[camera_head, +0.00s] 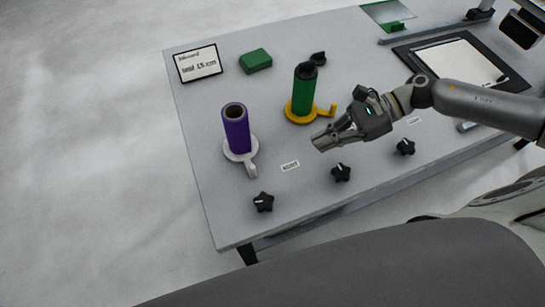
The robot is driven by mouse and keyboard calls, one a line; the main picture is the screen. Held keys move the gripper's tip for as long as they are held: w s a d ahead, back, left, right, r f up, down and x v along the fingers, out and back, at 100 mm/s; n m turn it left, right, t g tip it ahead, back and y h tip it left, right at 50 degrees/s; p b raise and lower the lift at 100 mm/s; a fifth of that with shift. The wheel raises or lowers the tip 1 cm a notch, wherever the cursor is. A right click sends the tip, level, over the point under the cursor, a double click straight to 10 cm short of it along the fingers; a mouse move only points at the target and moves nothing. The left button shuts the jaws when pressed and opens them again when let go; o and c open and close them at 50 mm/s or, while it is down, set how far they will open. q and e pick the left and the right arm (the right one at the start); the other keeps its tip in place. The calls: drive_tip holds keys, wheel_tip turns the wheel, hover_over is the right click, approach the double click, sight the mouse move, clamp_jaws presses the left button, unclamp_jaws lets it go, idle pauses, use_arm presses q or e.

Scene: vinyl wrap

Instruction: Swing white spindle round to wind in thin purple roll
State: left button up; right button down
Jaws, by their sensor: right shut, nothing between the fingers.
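A thin purple roll (236,130) stands upright on a white spindle (244,153) at the left part of the table. The spindle has a round white base, and its white handle (252,170) points toward the table's front edge. My right gripper (316,143) is shut and empty above the table, to the right of the purple roll and apart from it. It points left, in front of the green roll's yellow base. My left gripper is not in view.
A green roll (304,88) stands on a yellow spindle (298,112) behind my right gripper. Black star knobs (263,202) line the table's front. A green block (256,61), a framed sign (199,64) and a black-edged board (460,62) lie farther back. Bare table (215,200) surrounds the purple roll.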

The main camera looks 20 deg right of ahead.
drive_tip(key=shift+d+r, duration=0.1)
drive_tip(key=shift+r, duration=0.05)
drive_tip(key=p, duration=0.2)
approach(256, 171)
drive_tip(key=f+p, duration=0.2)
drive_tip(key=f, duration=0.1)
drive_tip(key=shift+w+a, duration=0.15)
drive_tip(key=shift+a, duration=0.15)
drive_tip(key=a+p, duration=0.1)
drive_tip(key=a, duration=0.2)
drive_tip(key=shift+w+a+f+p, duration=0.15)
drive_tip(key=shift+w+p, duration=0.05)
drive_tip(key=shift+p, duration=0.2)
drive_tip(key=shift+a+f, duration=0.1)
drive_tip(key=shift+a, duration=0.2)
drive_tip(key=shift+a+f, duration=0.1)
drive_tip(key=shift+a, duration=0.1)
use_arm(q)
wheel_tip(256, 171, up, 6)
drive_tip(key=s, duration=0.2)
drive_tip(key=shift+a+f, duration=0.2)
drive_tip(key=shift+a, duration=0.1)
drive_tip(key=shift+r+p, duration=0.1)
drive_tip(key=shift+p, duration=0.2)
